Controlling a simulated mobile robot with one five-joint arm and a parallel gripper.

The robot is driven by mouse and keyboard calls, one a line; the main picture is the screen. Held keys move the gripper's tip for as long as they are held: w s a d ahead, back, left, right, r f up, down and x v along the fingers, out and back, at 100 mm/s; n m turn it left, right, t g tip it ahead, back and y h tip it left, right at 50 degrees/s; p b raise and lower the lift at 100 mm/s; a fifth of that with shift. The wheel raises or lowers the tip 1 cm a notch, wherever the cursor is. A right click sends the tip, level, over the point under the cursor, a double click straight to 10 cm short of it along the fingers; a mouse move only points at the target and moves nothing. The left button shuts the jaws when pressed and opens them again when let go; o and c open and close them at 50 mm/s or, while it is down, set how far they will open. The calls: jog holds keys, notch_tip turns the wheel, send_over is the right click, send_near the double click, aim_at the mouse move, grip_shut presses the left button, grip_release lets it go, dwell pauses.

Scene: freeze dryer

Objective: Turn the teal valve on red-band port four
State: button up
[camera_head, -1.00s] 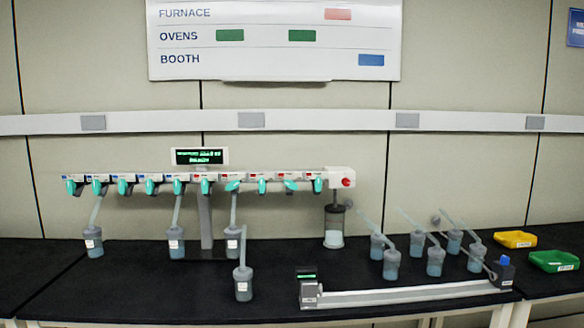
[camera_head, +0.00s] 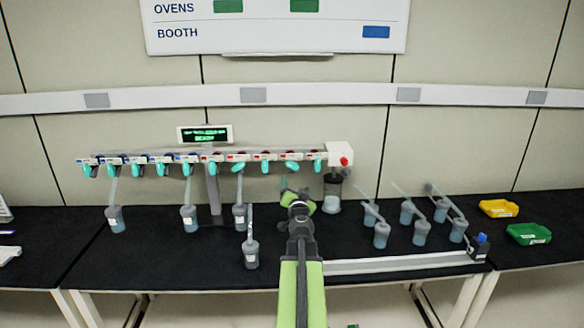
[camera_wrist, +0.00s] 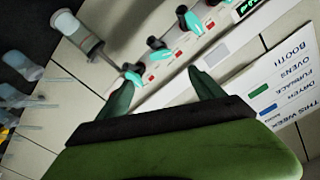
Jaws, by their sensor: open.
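A white manifold (camera_head: 145,159) carries a row of teal valves, with blue bands to the left and red bands to the right. Counting red-band ports from the left, the fourth valve (camera_head: 292,168) lies tilted sideways, while its neighbours hang mostly downward. My gripper (camera_head: 297,190) is in front of and below this right part of the manifold, apart from the valves. In the wrist view my gripper (camera_wrist: 160,92) is open and empty, its fingers pointing towards the manifold. Several teal valves show there, one (camera_wrist: 133,77) near the left finger; their port numbers cannot be read.
A clear jar (camera_head: 332,190) stands under the manifold's right end. Several flasks (camera_head: 381,235) stand right of my arm behind a white rail (camera_head: 395,264).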

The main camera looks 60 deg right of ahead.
aim_at(293, 166)
jog(key=x, duration=1.6)
jog(key=shift+w+d, duration=0.1)
